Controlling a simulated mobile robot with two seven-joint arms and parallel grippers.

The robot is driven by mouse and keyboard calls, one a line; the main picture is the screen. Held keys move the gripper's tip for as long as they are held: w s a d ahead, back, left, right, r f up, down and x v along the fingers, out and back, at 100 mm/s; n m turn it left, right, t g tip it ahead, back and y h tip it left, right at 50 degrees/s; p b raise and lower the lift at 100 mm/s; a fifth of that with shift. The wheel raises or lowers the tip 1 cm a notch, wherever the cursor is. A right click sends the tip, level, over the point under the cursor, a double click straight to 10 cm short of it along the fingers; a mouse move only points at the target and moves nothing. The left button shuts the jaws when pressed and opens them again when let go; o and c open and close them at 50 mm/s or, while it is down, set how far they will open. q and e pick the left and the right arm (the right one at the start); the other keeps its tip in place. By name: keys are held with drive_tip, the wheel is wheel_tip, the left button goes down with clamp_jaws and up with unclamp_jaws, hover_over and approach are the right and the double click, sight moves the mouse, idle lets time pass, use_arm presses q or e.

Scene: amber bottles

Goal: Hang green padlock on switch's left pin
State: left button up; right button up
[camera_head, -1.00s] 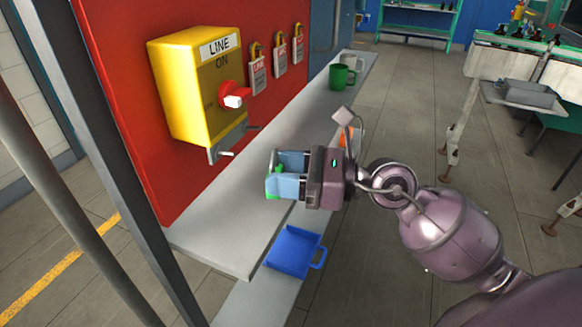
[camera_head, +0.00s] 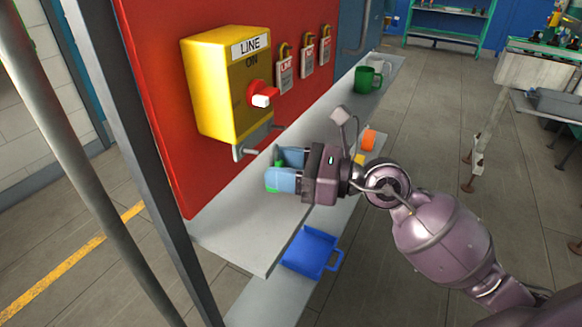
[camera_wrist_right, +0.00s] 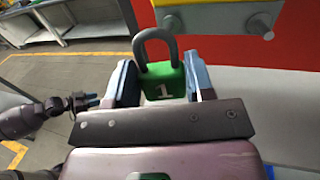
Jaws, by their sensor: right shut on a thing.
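The green padlock (camera_wrist_right: 163,82) is upright between my right gripper's fingers, marked "1", with its grey shackle pointing up. My right gripper (camera_head: 278,169) is shut on it; in the head view the fingers mostly hide the padlock. The yellow switch box (camera_head: 215,85) has a red knob and a grey bracket with two pins below. The left pin (camera_head: 249,152) is just up and left of the fingers, and the right pin (camera_head: 277,127) is farther back. A pin (camera_wrist_right: 260,24) shows right of the shackle in the wrist view. My left gripper (camera_wrist_right: 87,102) appears small there, its fingers unclear.
A blue bin (camera_head: 310,252) sits lower. A grey post stands at left.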

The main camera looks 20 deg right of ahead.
drive_tip(key=shift+x, duration=1)
use_arm(q)
drive_tip(key=shift+s+f, duration=0.25)
drive_tip(key=shift+s, duration=0.05)
use_arm(e)
drive_tip(key=shift+w+a+f, duration=0.25)
drive_tip(key=shift+w+a, duration=0.1)
drive_tip(key=shift+w, duration=0.3)
drive_tip(key=shift+w+a+f, duration=0.25)
drive_tip(key=shift+w+a, duration=0.05)
drive_tip(key=shift+w, duration=0.3)
use_arm(q)
drive_tip(key=shift+w+r, duration=0.1)
drive_tip(key=shift+w, duration=0.05)
use_arm(e)
drive_tip(key=shift+f, duration=0.25)
drive_tip(key=o, duration=0.8)
drive_tip(key=shift+o, duration=1.1)
drive_tip(key=shift+s+a, duration=0.1)
drive_tip(key=shift+s, duration=0.05)
use_arm(q)
drive_tip(key=shift+s, duration=0.3)
